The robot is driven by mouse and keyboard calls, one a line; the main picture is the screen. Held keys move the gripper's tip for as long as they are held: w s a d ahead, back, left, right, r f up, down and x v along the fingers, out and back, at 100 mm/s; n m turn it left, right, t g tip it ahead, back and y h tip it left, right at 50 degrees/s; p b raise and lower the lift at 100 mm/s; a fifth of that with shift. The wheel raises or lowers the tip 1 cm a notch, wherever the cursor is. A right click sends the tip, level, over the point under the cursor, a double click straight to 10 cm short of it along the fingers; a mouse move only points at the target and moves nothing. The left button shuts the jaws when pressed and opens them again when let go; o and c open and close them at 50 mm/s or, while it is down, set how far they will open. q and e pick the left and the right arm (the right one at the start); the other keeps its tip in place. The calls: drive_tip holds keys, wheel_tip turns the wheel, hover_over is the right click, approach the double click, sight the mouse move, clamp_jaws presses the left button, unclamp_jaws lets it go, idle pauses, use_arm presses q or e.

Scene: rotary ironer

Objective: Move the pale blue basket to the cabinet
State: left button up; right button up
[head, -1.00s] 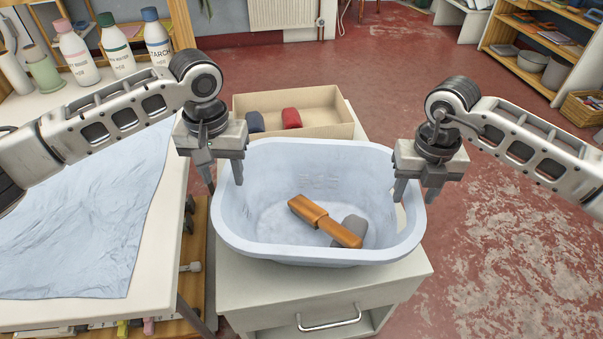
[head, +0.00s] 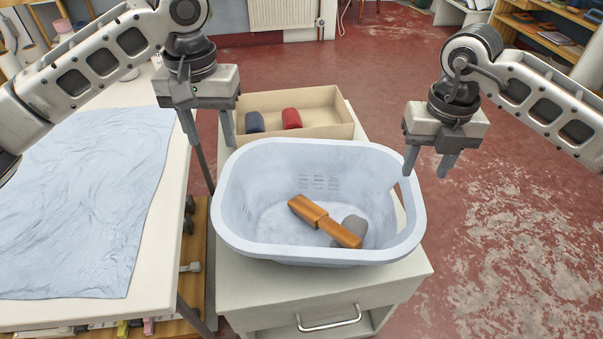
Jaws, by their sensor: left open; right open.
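The pale blue basket (head: 320,252) stands upright on a pale cabinet (head: 270,292) with a drawer handle. My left gripper (head: 212,140) is open and empty, raised above and behind the basket's left rim. My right gripper (head: 427,172) is open and empty, above and just outside the basket's right end. Neither gripper appears to touch the basket.
A cardboard box (head: 325,130) with a dark blue and a red item stands behind the basket on the same top. A table (head: 150,225) with a pale blue cloth (head: 80,200) is close on the left. Red floor (head: 500,230) is open on the right.

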drive_tip(key=shift+r, duration=2.4)
